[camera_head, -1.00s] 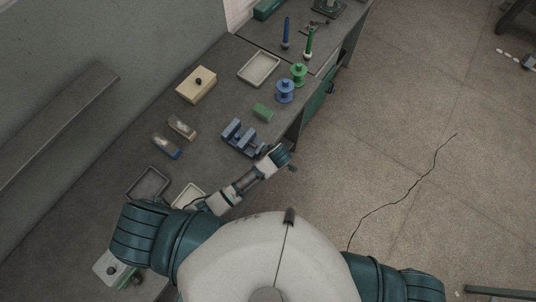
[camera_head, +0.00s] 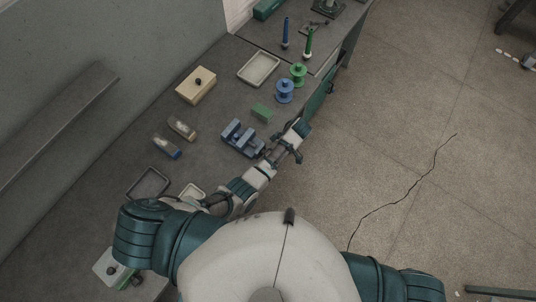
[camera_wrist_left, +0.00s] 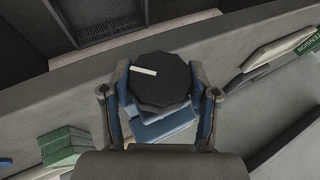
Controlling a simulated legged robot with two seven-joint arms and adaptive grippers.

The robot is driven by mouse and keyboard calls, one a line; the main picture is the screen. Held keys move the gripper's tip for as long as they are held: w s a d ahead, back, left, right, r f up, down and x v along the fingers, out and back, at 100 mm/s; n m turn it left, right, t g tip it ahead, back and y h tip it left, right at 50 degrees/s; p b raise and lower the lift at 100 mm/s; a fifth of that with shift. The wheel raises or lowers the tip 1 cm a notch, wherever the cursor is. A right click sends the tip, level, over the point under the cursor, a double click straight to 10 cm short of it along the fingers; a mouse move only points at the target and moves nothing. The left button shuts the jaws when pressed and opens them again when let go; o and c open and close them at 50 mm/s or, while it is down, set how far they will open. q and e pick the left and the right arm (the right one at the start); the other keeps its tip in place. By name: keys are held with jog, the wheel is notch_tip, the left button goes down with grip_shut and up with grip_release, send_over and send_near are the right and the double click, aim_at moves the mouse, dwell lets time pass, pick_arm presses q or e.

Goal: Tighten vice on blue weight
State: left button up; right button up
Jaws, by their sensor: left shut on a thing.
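The blue-grey vice (camera_head: 242,137) stands at the bench's front edge in the head view. Its blue body (camera_wrist_left: 165,127) shows partly behind the knob in the wrist view. My left gripper (camera_head: 270,154) is at the vice's near right end. In the wrist view the left gripper (camera_wrist_left: 160,92) has one finger on each side of a dark round knob (camera_wrist_left: 160,80) with a white mark, and is shut on it. I cannot clearly make out a blue weight between the vice jaws. My right gripper is not in view.
A green block (camera_head: 262,111) lies just beyond the vice, with a blue spool (camera_head: 285,91) and a green spool (camera_head: 298,74) further along. A wooden box (camera_head: 196,85), two brush-like tools and trays (camera_head: 259,68) lie on the bench.

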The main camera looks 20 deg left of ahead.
pick_arm(q)
jog(key=shift+w+a+r+g+y, duration=0.1)
jog(key=shift+w+r+g+y, duration=0.1)
jog(key=shift+w+g+y, duration=0.15)
dwell(0.3)
jog(key=o, duration=1.2)
jog(key=shift+c, duration=0.2)
jog(key=shift+f, duration=0.15)
jog(key=shift+s, duration=0.2)
